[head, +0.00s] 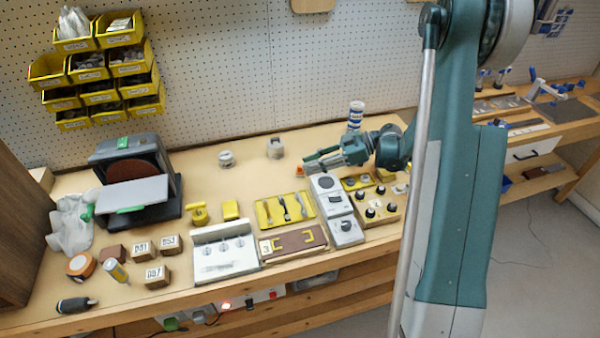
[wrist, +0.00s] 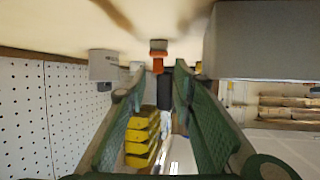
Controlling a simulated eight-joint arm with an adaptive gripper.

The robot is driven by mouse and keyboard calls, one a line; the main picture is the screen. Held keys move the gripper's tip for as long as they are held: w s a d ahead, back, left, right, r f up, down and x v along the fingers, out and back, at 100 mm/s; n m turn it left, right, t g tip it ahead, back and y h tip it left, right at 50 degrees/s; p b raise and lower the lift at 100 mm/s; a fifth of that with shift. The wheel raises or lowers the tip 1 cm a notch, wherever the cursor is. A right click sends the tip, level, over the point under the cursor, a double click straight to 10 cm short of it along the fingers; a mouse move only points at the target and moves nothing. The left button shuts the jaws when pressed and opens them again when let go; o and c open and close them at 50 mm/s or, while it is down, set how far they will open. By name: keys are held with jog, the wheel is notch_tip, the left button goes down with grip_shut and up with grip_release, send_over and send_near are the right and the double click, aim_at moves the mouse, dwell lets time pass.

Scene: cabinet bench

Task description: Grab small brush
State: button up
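My gripper (head: 322,164) reaches left, low over the bench, beyond the grey box-shaped devices. In the wrist view its two green fingers (wrist: 158,72) stand apart, with nothing visibly held between them. A small orange piece with a grey end (wrist: 158,59) is just ahead of the fingertips, in line with the gap. It looks like the small brush, but I cannot tell for sure. In the head view an orange-red patch (head: 299,173) shows beside the fingertips, partly hidden by the gripper.
Grey devices (head: 341,230) stand on the near side of my gripper, beside a yellow tray (head: 262,216) with small tools. Two grey items (head: 226,159) (head: 275,149) stand toward the pegboard. A sander (head: 132,172) stands further left. The bench between is clear.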

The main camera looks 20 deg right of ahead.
aim_at(300, 171)
jog(key=shift+b+x, duration=0.7)
jog(key=shift+x, duration=1.85)
jog(key=shift+w+d+f, duration=0.1)
jog(key=c, duration=0.6)
